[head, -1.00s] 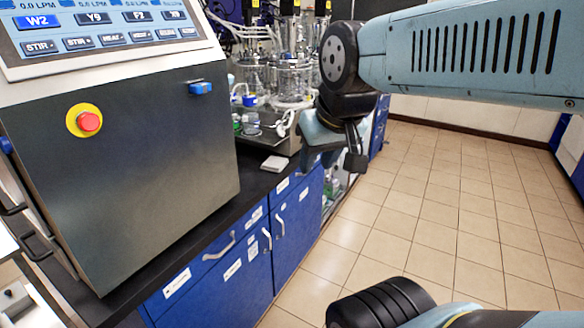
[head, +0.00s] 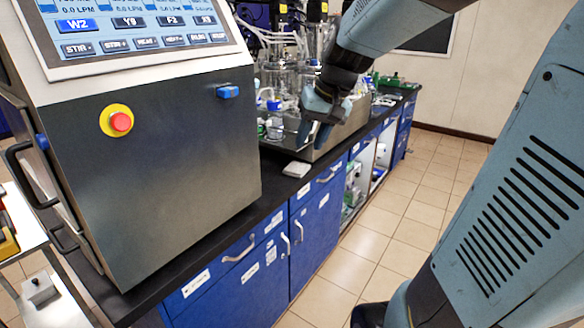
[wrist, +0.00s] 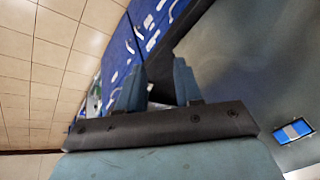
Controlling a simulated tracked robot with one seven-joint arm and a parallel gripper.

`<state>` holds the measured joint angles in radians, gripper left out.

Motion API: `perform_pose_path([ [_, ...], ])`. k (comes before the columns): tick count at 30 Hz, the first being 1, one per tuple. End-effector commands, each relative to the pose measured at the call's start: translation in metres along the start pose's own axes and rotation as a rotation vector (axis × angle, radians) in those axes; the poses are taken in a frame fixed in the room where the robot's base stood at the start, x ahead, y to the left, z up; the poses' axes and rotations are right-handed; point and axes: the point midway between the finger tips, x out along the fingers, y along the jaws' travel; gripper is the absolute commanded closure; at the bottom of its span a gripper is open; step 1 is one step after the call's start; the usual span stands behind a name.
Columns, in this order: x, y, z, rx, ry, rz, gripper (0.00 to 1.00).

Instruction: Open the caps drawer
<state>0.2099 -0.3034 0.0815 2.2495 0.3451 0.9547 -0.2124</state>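Blue drawer fronts with pale bar handles run under the black bench top in the head view. The nearer drawer (head: 222,268) has its handle (head: 239,249) and a white label; the farther drawer (head: 316,186) has its own handle. Both look shut. The labels are too small to read, so I cannot tell which is the caps drawer. My gripper (head: 314,138) is above the bench's front edge, higher than the drawers and touching no handle. In the wrist view its two fingers (wrist: 158,88) are apart with nothing between, and blue fronts (wrist: 122,48) lie beyond.
A large grey control unit (head: 160,180) with a screen and red button stands on the bench at left. Glass vessels and bottles (head: 274,122) and a small white block (head: 296,169) are on the bench. Tiled floor (head: 400,205) in front is clear.

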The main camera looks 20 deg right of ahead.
Motion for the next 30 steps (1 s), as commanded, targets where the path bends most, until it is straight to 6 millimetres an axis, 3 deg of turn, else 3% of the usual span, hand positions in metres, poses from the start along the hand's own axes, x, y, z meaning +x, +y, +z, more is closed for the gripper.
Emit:
perform_pose_path([
  [3,0.018,0.008,-0.032,0.038,-0.031,-0.055,0.65],
  [14,0.076,0.048,-0.121,0.151,-0.075,-0.245,0.65],
  [23,0.135,0.103,-0.186,0.26,-0.061,-0.417,0.65],
  [30,0.186,0.162,-0.228,0.357,-0.014,-0.556,0.65],
])
